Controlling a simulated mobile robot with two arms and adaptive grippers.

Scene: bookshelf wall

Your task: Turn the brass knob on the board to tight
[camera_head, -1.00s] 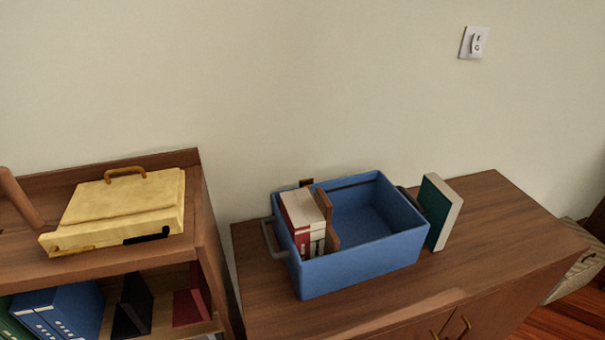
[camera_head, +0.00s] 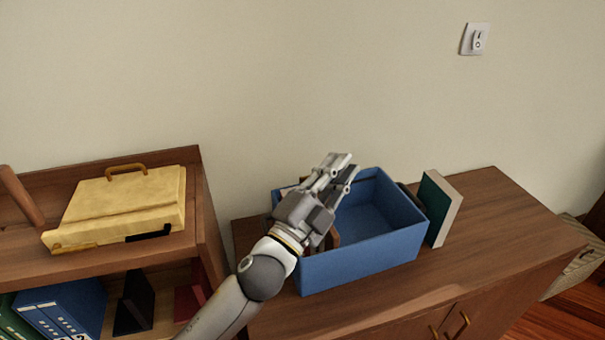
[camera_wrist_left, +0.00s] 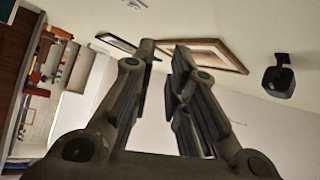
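No board with a brass knob can be made out in either view. My left gripper (camera_head: 345,168) is in the head view, above the left part of the blue bin, in front of the wall. Its fingers point up and to the right. In the wrist view the left gripper (camera_wrist_left: 165,60) shows a gap between its two fingers with nothing held in it. The gripper hides most of the books in the bin. My right gripper is in neither view.
The blue bin (camera_head: 365,262) stands on a wooden cabinet (camera_head: 480,240), with a green book (camera_head: 436,207) at its right. A yellow case (camera_head: 125,205) lies on the shelf at left. A white switch (camera_head: 475,39) is on the wall. The wall between is bare.

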